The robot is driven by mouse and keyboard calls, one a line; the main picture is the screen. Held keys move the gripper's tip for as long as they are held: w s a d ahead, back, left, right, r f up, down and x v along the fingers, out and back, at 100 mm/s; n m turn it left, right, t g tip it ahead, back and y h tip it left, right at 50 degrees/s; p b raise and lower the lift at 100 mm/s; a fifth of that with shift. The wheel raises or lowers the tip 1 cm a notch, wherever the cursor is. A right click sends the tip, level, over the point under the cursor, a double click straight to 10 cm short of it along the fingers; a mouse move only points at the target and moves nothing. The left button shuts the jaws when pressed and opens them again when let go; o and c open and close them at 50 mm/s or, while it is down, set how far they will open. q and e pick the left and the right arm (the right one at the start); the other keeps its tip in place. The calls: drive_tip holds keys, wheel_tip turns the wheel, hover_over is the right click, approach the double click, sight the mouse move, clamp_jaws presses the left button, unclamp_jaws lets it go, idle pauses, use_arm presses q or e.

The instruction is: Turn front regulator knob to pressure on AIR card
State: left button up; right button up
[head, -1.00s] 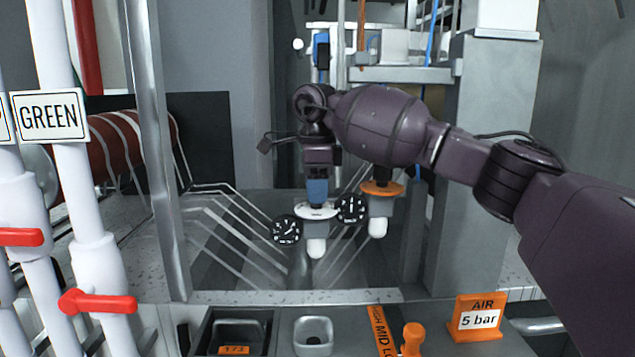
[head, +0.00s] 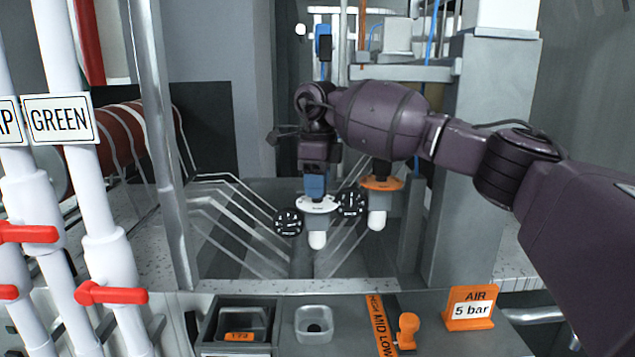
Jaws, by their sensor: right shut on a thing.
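The white-collared regulator (head: 317,206), with a white bowl below, hangs in the middle of the head view. My right gripper (head: 315,192) points down onto it and is shut on its knob. A blue part shows just above the collar; the jaws hide most of the knob. A round black gauge (head: 288,222) sits at its left; its needle is too small to read exactly. The orange AIR card (head: 470,309) at the lower right reads 5 bar. My left gripper is not in view.
An orange-collared regulator (head: 380,184) with its own black gauge (head: 351,202) stands close at the right, partly behind my right arm. White pipes with red handles (head: 110,293) stand at the left. An orange HIGH MID LOW strip (head: 383,326) lies in front.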

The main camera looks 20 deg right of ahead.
drive_tip(key=o, duration=0.9)
wheel_tip(320, 180, up, 11)
drive_tip(key=shift+f, duration=0.1)
idle(0.4)
